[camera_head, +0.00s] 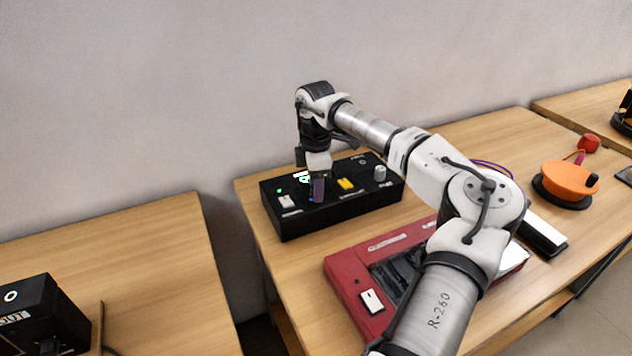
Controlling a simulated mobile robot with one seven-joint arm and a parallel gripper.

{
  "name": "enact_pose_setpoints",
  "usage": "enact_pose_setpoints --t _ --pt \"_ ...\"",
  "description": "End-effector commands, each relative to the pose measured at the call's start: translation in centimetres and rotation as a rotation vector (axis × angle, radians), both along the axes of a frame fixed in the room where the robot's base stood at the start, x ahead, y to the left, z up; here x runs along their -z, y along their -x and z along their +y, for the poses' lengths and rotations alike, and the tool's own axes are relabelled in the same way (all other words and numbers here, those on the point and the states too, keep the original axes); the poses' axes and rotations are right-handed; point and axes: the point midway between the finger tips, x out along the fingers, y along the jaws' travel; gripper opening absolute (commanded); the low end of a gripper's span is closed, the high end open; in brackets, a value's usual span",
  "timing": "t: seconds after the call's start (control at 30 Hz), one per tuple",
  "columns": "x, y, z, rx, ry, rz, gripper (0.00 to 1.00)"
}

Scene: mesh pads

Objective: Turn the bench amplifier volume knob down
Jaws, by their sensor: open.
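A long black box (345,207) with controls on its top stands on the middle table; it looks like the bench amplifier. On it are a pale grey round knob (380,173) at the right, a yellow control (346,184), a white switch (288,201) and a small green light. I cannot read which control is marked volume. My gripper (311,184) points down over the left-middle of the box, left of the yellow control and apart from the pale knob. It is open. Its fingertips are small and dark here, and whether they touch anything is unclear.
A red case (340,268) with a white switch lies in front of the box, partly behind my arm. An orange round device (569,180) and a red ball-shaped thing (589,143) are at the right. Another black box (40,318) stands on the left table, across a gap.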

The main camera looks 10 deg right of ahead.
Motion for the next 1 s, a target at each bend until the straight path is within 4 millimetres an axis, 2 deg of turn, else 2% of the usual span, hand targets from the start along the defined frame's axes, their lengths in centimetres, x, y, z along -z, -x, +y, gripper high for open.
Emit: enact_pose_setpoints --t 0.17,0.5,0.53,0.77,1.0 --pt "0.02 0.0 -0.01 0.0 0.0 0.0 0.47" --pt "-0.01 0.0 0.0 0.0 0.0 0.0 0.04" --pt "-0.01 0.0 0.0 0.0 0.0 0.0 0.02" --pt "0.0 0.0 -0.02 -0.02 0.0 0.001 0.02" --pt "0.06 -0.01 -0.06 -0.131 0.001 0.001 0.02"
